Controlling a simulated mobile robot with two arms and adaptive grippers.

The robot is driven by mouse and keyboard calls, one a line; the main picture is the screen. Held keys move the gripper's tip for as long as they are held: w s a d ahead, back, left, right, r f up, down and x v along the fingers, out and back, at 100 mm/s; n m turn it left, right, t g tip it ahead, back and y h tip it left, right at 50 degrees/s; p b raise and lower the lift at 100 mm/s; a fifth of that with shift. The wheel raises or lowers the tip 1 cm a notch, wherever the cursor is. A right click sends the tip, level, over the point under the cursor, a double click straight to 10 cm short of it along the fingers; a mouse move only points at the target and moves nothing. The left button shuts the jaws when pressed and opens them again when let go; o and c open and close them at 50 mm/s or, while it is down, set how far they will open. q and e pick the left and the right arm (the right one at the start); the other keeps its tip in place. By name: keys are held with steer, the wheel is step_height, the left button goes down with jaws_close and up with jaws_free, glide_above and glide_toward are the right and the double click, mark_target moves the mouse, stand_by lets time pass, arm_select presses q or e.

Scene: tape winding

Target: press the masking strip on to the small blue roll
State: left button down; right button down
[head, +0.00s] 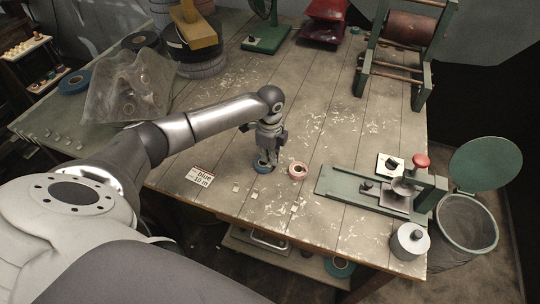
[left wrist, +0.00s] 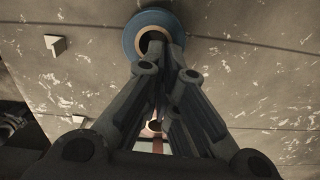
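The small blue roll (head: 262,167) lies flat on the worktable in the head view. In the left wrist view the blue roll (left wrist: 133,37) shows at the top, with a tan core and a dark centre. My left gripper (head: 266,157) points down just above it, and its fingertips (left wrist: 164,46) cover the near part of the roll's core. The fingertips are close together; I cannot tell whether they touch, grip anything or press on the roll. I cannot make out a masking strip between them. My right gripper is not in view.
A pink roll (head: 298,171) lies just right of the blue roll. A card reading "blue 10 m" (head: 201,176) and several small pale pieces lie nearby. A green-based press with a red knob (head: 421,161) stands to the right.

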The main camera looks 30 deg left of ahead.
arm_select(q)
steer(key=shift+s+f+p, duration=0.1)
steer(key=shift+p, duration=0.25)
stand_by(1.0)
stand_by(0.5)
steer(key=c, duration=2.1)
jaws_free()
steer(key=o, duration=0.5)
steer(key=shift+o, duration=0.2)
steer(key=o, duration=0.4)
